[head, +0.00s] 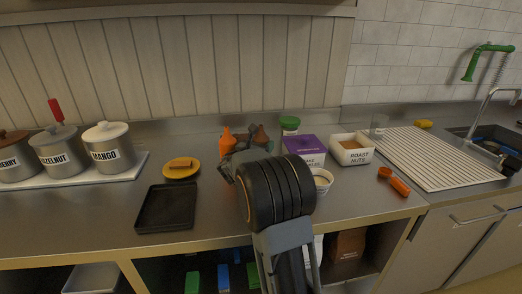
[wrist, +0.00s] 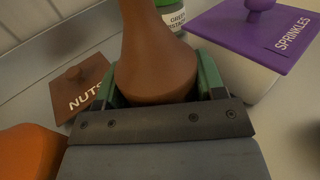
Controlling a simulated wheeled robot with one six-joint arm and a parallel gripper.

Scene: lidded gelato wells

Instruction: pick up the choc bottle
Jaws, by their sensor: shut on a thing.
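The brown choc bottle (wrist: 158,60) stands between the two green-padded fingers of my gripper (wrist: 158,88) in the wrist view. The fingers are shut on its wide lower body, and its narrower neck rises out of the top of the view. In the head view my arm hides most of my gripper, and a small brown part of the bottle (head: 261,136) shows behind it. I cannot tell whether the bottle's base touches the counter.
An orange bottle (head: 228,142) is close on the left. A purple-lidded sprinkles tub (wrist: 245,40) is close on the right, with a green-lidded jar (head: 289,124) behind. A brown nuts lid (wrist: 82,84) lies left of the bottle. A black tray (head: 166,207) is further left.

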